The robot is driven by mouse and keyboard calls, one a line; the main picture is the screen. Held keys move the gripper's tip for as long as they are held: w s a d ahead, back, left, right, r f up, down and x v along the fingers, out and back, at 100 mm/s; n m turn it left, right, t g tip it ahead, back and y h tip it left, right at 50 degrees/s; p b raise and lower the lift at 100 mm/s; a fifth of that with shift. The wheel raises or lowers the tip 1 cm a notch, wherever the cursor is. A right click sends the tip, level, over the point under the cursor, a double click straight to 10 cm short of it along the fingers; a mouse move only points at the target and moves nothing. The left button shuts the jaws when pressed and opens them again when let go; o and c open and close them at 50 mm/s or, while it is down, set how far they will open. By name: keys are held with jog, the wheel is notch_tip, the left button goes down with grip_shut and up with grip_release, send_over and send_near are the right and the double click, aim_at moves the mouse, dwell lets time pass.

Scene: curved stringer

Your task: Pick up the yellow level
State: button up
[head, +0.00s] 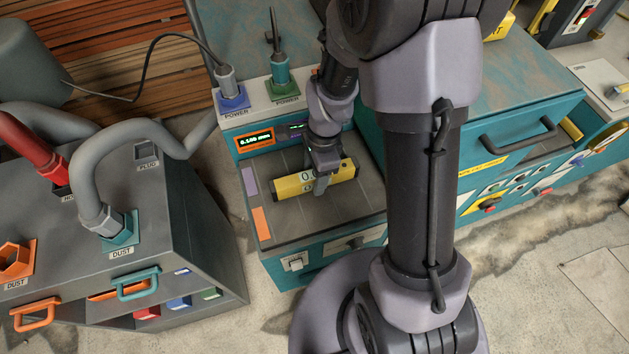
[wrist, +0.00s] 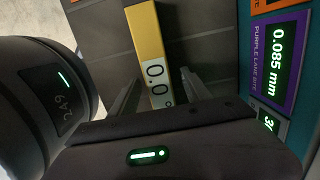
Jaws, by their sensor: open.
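The yellow level (head: 292,184) lies on the grey top of a teal bench unit in the head view, a bar with a white label and dark ends. My gripper (head: 322,182) is over it, pointing down, with a finger showing in front of the bar's near side. In the wrist view the level (wrist: 146,38) runs between the two open fingers of my gripper (wrist: 160,92), with its "0.0" label between them. Gaps show on both sides, and the part nearest the palm is hidden. I cannot tell whether a finger touches it.
Orange (head: 261,221) and purple (head: 250,182) patches mark the left of the grey top (head: 290,222). A panel with digital readouts (head: 255,141) and two power plugs (head: 281,77) stands behind. A grey dust unit (head: 190,200) with hoses is at left. My arm blocks the right side.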

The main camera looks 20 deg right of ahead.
jog(key=shift+r, duration=0.15)
grip_shut()
